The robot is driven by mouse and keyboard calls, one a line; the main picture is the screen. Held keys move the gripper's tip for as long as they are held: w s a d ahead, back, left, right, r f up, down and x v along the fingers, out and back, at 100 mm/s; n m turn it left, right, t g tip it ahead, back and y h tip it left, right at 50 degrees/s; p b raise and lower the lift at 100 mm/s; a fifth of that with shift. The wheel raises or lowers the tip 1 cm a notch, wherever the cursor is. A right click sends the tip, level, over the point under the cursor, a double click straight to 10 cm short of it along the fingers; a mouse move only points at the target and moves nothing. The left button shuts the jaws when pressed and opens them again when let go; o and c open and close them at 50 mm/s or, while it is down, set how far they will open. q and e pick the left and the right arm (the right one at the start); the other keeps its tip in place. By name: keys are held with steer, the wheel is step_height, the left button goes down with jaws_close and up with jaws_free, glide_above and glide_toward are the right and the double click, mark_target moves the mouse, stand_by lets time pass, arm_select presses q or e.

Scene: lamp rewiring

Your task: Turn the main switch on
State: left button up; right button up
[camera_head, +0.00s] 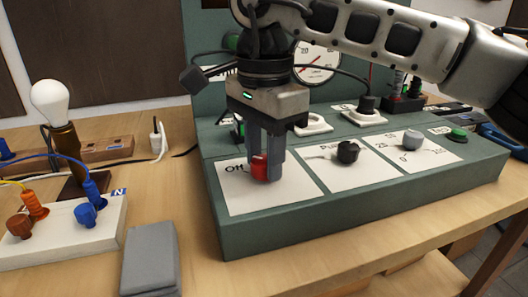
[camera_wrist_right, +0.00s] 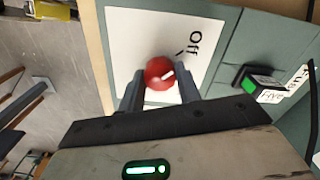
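The main switch is a red knob (camera_head: 260,168) on a white plate (camera_head: 290,199) marked "Off", at the left end of the green control panel (camera_head: 370,212). In the right wrist view the red knob (camera_wrist_right: 159,73) shows a white pointer mark, aimed up and right towards the "Off" lettering. My right gripper (camera_head: 266,172) points down at the knob, one finger on each side of it. In the wrist view its fingers (camera_wrist_right: 160,90) flank the knob closely; whether both touch it is hard to tell. My left gripper is not in view.
A black knob (camera_head: 348,151) and a grey knob (camera_head: 412,138) sit further right on the panel, with a green button (camera_head: 458,134). A bulb (camera_head: 49,99) on a wooden stand, a white socket block (camera_head: 65,232) and a grey box (camera_head: 149,258) stand left of the panel.

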steer(key=m, duration=0.3)
steer(key=shift+m+p, duration=0.35)
steer(key=shift+m, duration=0.05)
steer(key=m, duration=0.2)
steer(key=shift+m, duration=0.4)
steer(key=m, duration=0.3)
steer(key=shift+m, duration=0.3)
steer(key=m, duration=0.5)
steer(key=shift+m, duration=1)
steer(key=shift+r+m, duration=0.1)
steer(key=shift+m, duration=0.2)
steer(key=shift+b, duration=0.3)
steer(key=o, duration=1)
steer(key=shift+c, duration=0.2)
